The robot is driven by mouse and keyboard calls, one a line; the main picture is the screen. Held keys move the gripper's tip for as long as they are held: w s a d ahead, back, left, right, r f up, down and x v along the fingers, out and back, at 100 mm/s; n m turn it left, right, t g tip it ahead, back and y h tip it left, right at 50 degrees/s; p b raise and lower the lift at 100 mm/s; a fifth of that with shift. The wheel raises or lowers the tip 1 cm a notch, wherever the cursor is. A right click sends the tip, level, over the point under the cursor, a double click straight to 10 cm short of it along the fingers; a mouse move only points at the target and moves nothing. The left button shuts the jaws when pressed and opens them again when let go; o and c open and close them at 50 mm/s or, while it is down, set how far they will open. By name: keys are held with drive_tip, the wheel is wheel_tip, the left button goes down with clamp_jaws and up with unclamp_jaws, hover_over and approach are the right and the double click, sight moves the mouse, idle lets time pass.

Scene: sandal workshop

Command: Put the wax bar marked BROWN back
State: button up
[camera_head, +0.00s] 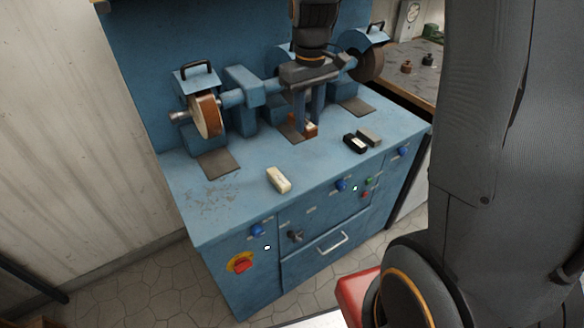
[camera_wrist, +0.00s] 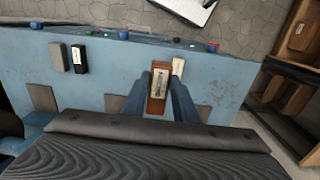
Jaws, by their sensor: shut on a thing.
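A brown wax bar (camera_head: 311,130) with a pale label is between the fingers of my gripper (camera_head: 304,122), over the middle of the blue machine's top. It also shows in the wrist view (camera_wrist: 157,107), gripped by both fingers of my gripper (camera_wrist: 160,80). The label's lettering is too small to read. My gripper is shut on this bar and points down. I cannot tell whether the bar touches the surface below.
A cream bar (camera_head: 279,180) lies near the front edge of the blue machine top (camera_head: 300,160). A black bar (camera_head: 355,143) and a grey bar (camera_head: 370,136) lie side by side at right. A brown-faced wheel (camera_head: 208,116) stands left, another wheel (camera_head: 369,66) behind right.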

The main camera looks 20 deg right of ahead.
drive_tip(key=shift+w+f, duration=0.2)
drive_tip(key=shift+w, duration=0.25)
drive_tip(key=shift+d+f+b, duration=0.2)
drive_tip(key=shift+f+b, duration=0.1)
drive_tip(key=shift+b, duration=0.2)
drive_tip(key=shift+s+a+f, duration=0.1)
drive_tip(key=shift+f, duration=0.05)
drive_tip(key=shift+w+a+f+b, duration=0.2)
drive_tip(key=shift+w+f+b, duration=0.05)
drive_tip(key=shift+f+b, duration=0.55)
drive_tip(key=shift+w+f+b, duration=0.35)
drive_tip(key=shift+f+b, duration=0.55)
drive_tip(key=shift+f, duration=1.95)
drive_tip(key=shift+w+f+b, duration=0.3)
drive_tip(key=shift+f+b, duration=0.6)
drive_tip(key=shift+f, duration=1.95)
drive_tip(key=shift+w+f+b, duration=0.35)
drive_tip(key=shift+f+b, duration=0.55)
drive_tip(key=shift+f, duration=1.95)
drive_tip(key=shift+f, duration=0.2)
drive_tip(key=o, duration=1.1)
drive_tip(key=shift+c, duration=0.2)
